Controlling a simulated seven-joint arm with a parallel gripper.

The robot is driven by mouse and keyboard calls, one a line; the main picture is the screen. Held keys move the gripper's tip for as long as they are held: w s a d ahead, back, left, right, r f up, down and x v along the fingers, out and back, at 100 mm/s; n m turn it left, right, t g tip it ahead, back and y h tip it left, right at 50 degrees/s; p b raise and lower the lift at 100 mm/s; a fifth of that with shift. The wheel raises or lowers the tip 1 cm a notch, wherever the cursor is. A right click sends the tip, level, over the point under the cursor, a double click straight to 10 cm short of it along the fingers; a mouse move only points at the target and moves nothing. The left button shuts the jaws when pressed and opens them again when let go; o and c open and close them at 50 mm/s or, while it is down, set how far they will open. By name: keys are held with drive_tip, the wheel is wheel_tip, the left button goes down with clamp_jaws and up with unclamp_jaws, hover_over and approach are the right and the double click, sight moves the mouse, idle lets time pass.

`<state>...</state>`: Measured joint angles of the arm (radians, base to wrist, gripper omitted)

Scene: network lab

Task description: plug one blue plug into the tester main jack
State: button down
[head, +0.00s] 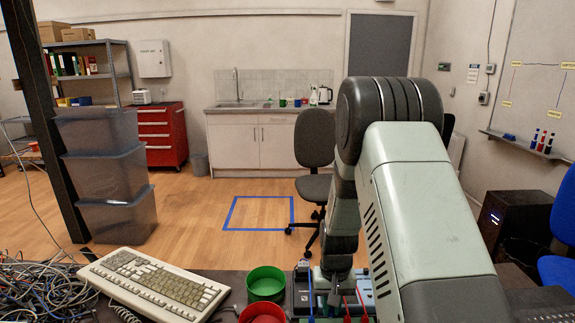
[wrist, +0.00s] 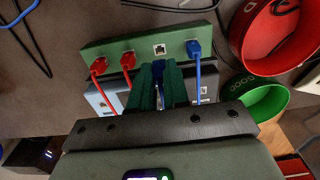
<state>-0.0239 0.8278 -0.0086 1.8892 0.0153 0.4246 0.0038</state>
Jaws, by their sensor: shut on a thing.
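In the wrist view my gripper (wrist: 160,67) has its green fingers pointing at a green panel with a row of jacks (wrist: 146,48). The fingers are close together with a narrow strip of blue between them, seemingly a blue plug (wrist: 158,68), mostly hidden. An empty jack (wrist: 159,49) lies just beyond the fingertips. Another blue plug (wrist: 194,48) with a blue cable sits in the jack to its right. Two red plugs, one at the far left (wrist: 98,65) and one nearer (wrist: 127,60), sit to its left. Which jack is the tester main jack I cannot tell.
A red bin (wrist: 243,40) and a green bin (wrist: 262,104) stand to the right in the wrist view. In the head view, a keyboard (head: 152,283) and tangled cables (head: 40,290) lie on the bench at left. My arm hides much of the bench at right.

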drive_tip(key=c, duration=1.8)
unclamp_jaws()
clamp_jaws()
drive_tip(key=shift+w+d, duration=0.25)
wheel_tip(320, 180, up, 3)
hover_over(369, 298)
drive_tip(key=shift+w+d+f, duration=0.1)
drive_tip(key=shift+w+f, duration=0.05)
drive_tip(key=shift+f, duration=0.9)
drive_tip(key=shift+w+d+f, duration=0.1)
drive_tip(key=shift+w+f, duration=0.05)
drive_tip(key=shift+f, duration=0.9)
drive_tip(key=shift+o, duration=0.6)
unclamp_jaws()
clamp_jaws()
